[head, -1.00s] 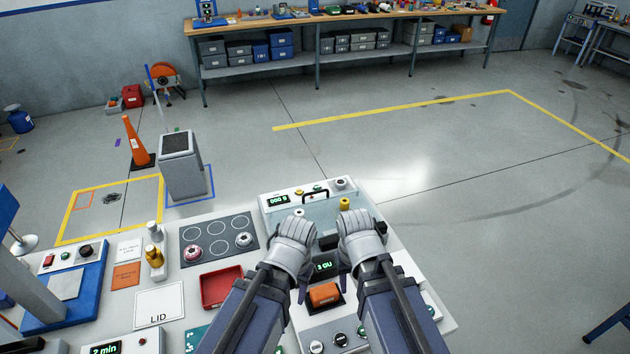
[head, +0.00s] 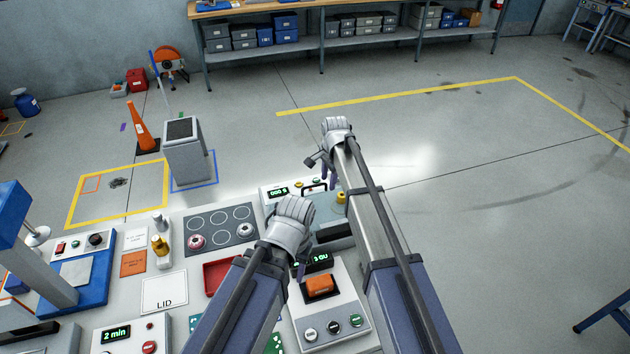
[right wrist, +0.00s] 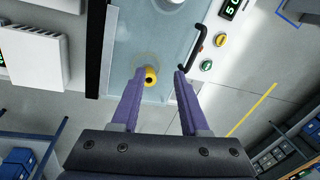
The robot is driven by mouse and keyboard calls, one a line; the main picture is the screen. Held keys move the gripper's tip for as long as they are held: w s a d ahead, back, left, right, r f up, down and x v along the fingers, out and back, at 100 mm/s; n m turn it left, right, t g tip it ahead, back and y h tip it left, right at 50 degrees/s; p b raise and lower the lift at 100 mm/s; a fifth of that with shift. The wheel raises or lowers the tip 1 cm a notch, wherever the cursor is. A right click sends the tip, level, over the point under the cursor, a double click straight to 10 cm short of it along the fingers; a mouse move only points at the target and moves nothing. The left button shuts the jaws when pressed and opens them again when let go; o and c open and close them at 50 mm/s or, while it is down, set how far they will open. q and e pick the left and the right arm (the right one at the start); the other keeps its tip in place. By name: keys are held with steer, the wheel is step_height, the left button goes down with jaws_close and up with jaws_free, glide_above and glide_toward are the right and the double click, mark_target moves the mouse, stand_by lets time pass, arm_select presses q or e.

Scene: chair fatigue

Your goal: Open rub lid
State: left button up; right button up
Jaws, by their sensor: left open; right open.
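The rub lid (head: 330,203) is a clear, bluish panel on the device at the table's back edge. Its black bar handle (head: 314,186) shows at the back, and also in the right wrist view (right wrist: 197,46). My right gripper (right wrist: 147,71) is open and empty above the lid. Its right fingertip overlaps one end of the handle; I cannot tell if they touch. My left gripper (head: 300,268) is open, pointing down beside the orange block (head: 319,286) at the front. My right arm hides part of the device.
A red tray (head: 220,274), a white LID card (head: 164,292) and a dark plate with circles (head: 219,229) lie to the left. A grey bin (head: 187,150) stands beyond the table. The floor behind the device is clear.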

steer(key=w+a+m, duration=0.2)
steer(key=w+a, duration=0.1)
steer(key=w, duration=0.2)
steer(key=shift+a+m, duration=0.3)
steer(key=shift+a, duration=0.1)
steer(key=f+b, duration=0.2)
steer(key=w+f+b, duration=0.1)
steer(key=f+b, duration=0.4)
steer(key=shift+w+a+f+b, duration=0.25)
steer(key=shift+f+b, duration=0.05)
steer(key=shift+b, duration=0.05)
jaws_close()
stand_by(0.9)
